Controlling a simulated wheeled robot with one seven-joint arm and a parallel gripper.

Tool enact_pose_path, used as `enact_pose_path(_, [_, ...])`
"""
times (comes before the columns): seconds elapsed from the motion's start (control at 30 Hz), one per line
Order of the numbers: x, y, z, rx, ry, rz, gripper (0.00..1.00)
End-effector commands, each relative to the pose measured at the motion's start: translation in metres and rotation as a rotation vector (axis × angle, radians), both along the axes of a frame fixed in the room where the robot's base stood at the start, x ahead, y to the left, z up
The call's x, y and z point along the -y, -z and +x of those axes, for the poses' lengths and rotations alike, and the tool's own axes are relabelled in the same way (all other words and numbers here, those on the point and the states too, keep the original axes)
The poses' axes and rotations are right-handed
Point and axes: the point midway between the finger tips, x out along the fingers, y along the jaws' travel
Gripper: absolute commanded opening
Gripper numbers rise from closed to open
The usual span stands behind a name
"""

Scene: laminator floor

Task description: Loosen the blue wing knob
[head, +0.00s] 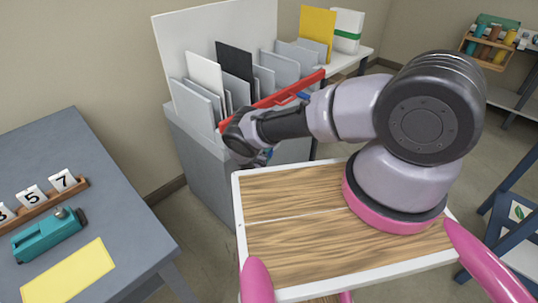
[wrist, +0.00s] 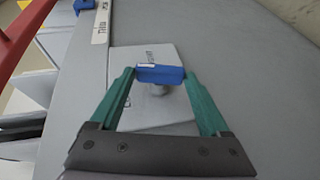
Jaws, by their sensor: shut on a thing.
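The blue wing knob (wrist: 160,73) shows in the wrist view, in front of a pale plate (wrist: 153,112) with small dark print on the grey panel (wrist: 245,70). The teal fingertips of my gripper (wrist: 159,76) close on its two ends, one on each side. A grey round part shows just below the knob, partly blurred. In the head view my gripper (head: 260,156) is by the front of the grey cabinet (head: 205,165); the knob cannot be made out there.
A red bar (head: 275,98) crosses the cabinet front, with upright grey, white and black panels behind it. A white lettered strip (wrist: 101,25) and another blue part (wrist: 85,4) lie up and left of the knob. A grey table (head: 105,205) stands at left.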

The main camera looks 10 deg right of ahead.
Motion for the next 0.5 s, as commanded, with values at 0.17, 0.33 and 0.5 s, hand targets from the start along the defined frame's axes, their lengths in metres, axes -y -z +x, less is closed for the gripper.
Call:
enact_pose_path(0.17, [0.0018, 0.0000, 0.0002, 0.000, 0.002, 0.001, 0.24])
enact_pose_path(0.33, [0.0014, 0.0000, 0.0001, 0.000, 0.002, 0.001, 1.00])
enact_pose_path(0.5, [-0.0001, -0.0003, -0.0012, -0.001, 0.001, 0.001, 1.00])
